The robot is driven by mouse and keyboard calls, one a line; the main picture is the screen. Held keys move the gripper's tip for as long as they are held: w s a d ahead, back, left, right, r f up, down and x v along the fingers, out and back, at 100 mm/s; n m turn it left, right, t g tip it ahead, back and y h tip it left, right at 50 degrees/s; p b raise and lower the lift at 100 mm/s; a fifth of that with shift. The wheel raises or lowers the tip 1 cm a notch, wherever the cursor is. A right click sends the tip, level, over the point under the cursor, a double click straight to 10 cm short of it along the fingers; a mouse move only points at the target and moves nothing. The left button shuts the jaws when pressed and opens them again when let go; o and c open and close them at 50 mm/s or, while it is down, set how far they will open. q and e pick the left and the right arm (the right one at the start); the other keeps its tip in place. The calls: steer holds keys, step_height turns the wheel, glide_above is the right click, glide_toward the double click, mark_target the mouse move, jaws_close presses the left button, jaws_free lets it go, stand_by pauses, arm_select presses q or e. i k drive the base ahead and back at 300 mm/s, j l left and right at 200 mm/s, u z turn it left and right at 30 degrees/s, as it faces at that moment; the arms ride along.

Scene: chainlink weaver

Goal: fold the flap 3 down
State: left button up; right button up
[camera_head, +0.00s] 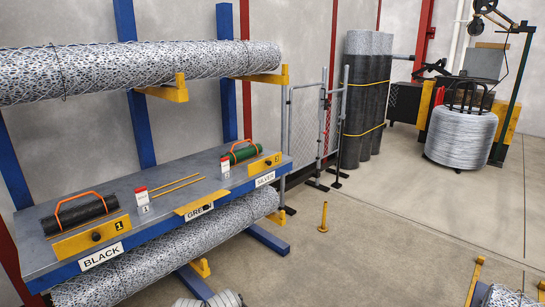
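Yellow flap 3 (256,167) stands upright at the right end of the grey shelf's front edge, above the SILVER label (265,179). It has a dark round knob and a number at its right end. Behind it lies a dark green roll (243,153) with an orange handle. Yellow flap 1 (78,243) also stands upright, at the left end above the BLACK label. The middle yellow flap (201,197) lies folded down at the edge, partly covering the GREEN label (199,212). Neither of my grippers shows in the head view.
A black roll (84,210) with an orange handle lies behind flap 1. Thin yellow rods (172,187) and red-and-white boxes (225,167) sit on the shelf (35,247). Wire mesh rolls lie above and below.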

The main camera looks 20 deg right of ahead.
mark_target(261, 165)
steer(key=i+l+z, duration=0.15)
steer(key=i+l, duration=0.25)
steer(key=i, duration=0.15)
steer(key=i+l+z, duration=0.15)
steer(key=i+l, duration=0.15)
steer(key=i, duration=0.2)
steer(key=i+l+z, duration=0.15)
steer(key=i, duration=0.45)
steer(key=i+l+z, duration=0.15)
steer(key=i+l, duration=0.15)
steer(key=i, duration=0.25)
steer(key=i+l+z, duration=0.15)
steer(key=i, duration=0.45)
